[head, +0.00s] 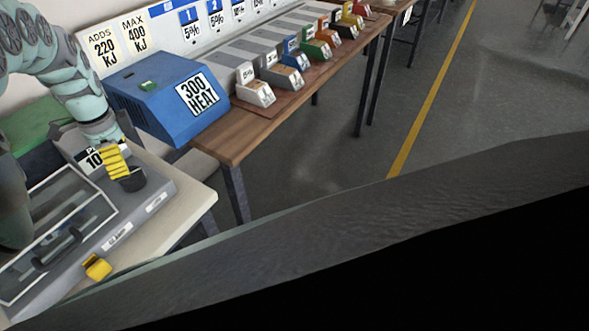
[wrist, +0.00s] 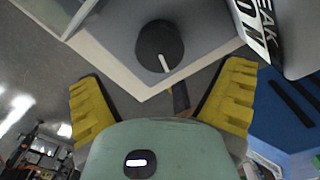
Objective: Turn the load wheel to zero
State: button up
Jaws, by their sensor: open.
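A dark round wheel (wrist: 160,42) with a white pointer line shows ahead of my fingers in the wrist view. Its line points toward the lower edge of the wheel, slightly right. In the head view the dark wheel (head: 132,182) sits on the grey machine (head: 160,200) at the left. My gripper (wrist: 163,78) is open, with its two yellow fingers spread wide to either side below the wheel and nothing between them. In the head view my gripper (head: 115,162) is close over the wheel and partly overlaps it. Any zero mark cannot be read.
A blue box (head: 165,98) marked "300 HEAT" stands behind on the wooden table (head: 225,150). Several coloured blocks line that table. Open floor (head: 310,160) lies to the right.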

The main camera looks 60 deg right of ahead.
aim_at(131, 177)
jog(key=shift+f, duration=3.05)
jog(key=c, duration=1.2)
